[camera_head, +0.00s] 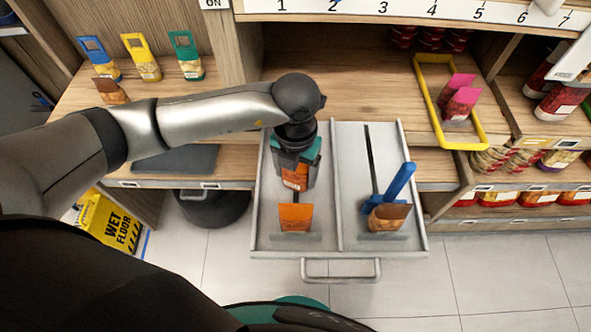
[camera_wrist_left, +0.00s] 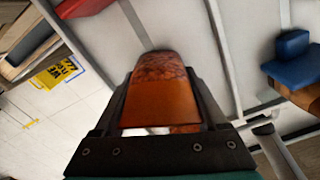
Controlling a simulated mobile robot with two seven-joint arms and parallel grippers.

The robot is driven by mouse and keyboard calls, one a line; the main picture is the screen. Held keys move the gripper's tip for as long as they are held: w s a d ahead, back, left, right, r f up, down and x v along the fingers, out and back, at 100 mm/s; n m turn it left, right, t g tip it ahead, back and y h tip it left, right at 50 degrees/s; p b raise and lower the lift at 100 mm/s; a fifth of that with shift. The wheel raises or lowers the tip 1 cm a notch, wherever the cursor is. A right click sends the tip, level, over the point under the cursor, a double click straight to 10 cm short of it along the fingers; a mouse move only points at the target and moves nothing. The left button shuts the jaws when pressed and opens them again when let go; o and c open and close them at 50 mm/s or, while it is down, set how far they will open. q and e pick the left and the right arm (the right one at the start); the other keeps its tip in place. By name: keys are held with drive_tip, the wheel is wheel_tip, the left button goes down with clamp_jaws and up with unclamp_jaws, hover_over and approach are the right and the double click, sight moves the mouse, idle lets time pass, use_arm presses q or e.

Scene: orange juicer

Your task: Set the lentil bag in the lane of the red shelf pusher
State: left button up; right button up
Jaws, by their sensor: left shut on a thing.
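My left gripper (camera_head: 296,184) reaches down into the left lane of the pulled-out drawer (camera_head: 262,225). It is shut on the lentil bag, an orange pouch with a brown lentil-patterned end, which fills the space between the fingers in the left wrist view (camera_wrist_left: 165,90). In the head view the bag (camera_head: 295,177) is partly covered by the fingers. An orange packet (camera_head: 295,217) stands just in front of it in the same lane; whether they touch is unclear. My right gripper is not in view.
The right lane holds a blue pusher (camera_head: 400,181) with a brown packet (camera_head: 390,217) before it; a divider separates the lanes. A yellow frame (camera_head: 424,95) with pink packets is on the shelf. A wet floor sign (camera_head: 107,225) stands left.

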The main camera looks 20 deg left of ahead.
use_arm(q)
drive_tip(key=o, duration=1.3)
drive_tip(key=shift+f, duration=0.1)
drive_tip(key=shift+r, duration=0.2)
wheel_tip(320, 180, up, 12)
drive_tip(key=shift+r+p, duration=0.1)
drive_tip(key=shift+p, duration=0.85)
